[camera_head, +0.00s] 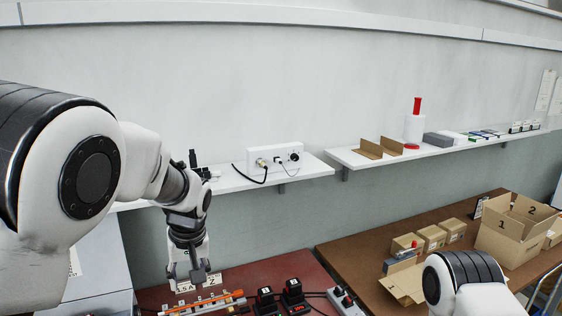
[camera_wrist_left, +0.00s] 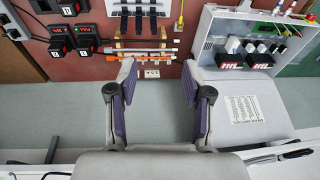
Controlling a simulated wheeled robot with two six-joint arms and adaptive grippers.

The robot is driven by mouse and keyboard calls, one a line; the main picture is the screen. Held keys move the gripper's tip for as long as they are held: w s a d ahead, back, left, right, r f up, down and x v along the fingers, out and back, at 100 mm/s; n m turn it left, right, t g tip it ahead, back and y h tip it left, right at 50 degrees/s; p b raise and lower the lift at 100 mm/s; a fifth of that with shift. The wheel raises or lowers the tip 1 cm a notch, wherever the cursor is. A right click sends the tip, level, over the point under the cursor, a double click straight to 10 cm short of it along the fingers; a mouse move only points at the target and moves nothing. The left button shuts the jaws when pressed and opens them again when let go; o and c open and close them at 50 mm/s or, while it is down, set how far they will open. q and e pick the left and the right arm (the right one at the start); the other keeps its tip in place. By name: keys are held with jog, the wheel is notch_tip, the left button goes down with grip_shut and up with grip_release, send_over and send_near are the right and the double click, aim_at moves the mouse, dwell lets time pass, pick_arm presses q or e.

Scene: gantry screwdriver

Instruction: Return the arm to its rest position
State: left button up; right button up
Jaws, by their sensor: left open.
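My left arm comes in from the left in the head view, bent, with its forearm hanging down over the red-brown work table (camera_head: 262,275). My left gripper (camera_head: 188,280) points down near the labelled rack with an orange rod (camera_head: 205,302). In the left wrist view the two purple-padded fingers of the left gripper (camera_wrist_left: 158,80) are wide apart with nothing between them. The rack with orange rods (camera_wrist_left: 146,50) lies beyond the fingertips. Only a rounded link of my right arm shows at the lower right of the head view; its gripper is out of view.
Black chargers (camera_head: 293,296) stand right of the rack. An open grey box of breakers (camera_wrist_left: 245,42) is right of the fingers in the wrist view. Cardboard boxes (camera_head: 515,228) stand on the brown table (camera_head: 345,250). Wall shelves (camera_head: 300,170) run behind.

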pick_arm(q)
jog(key=s+a+f+g+b, duration=0.15)
jog(key=s+f, duration=0.25)
jog(key=f, duration=0.5)
jog(key=s+a+f+g+b, duration=0.15)
jog(key=s+f, duration=0.25)
jog(key=f, duration=0.5)
jog(key=s+a+f+g+b, duration=0.15)
jog(key=s+f, duration=0.35)
jog(key=f, duration=0.5)
jog(key=s+a+f+m+h+b, duration=0.1)
jog(key=s+f+b, duration=0.1)
jog(key=s+f, duration=0.8)
jog(key=s+a+f+m+h+b, duration=0.1)
jog(key=s+f, duration=0.5)
jog(key=s, duration=0.8)
jog(key=w+m+t, duration=0.1)
jog(key=w, duration=0.1)
jog(key=w+r+m+t, duration=0.1)
jog(key=w+t, duration=0.1)
jog(key=shift+w+d, duration=0.1)
jog(key=shift+w, duration=0.05)
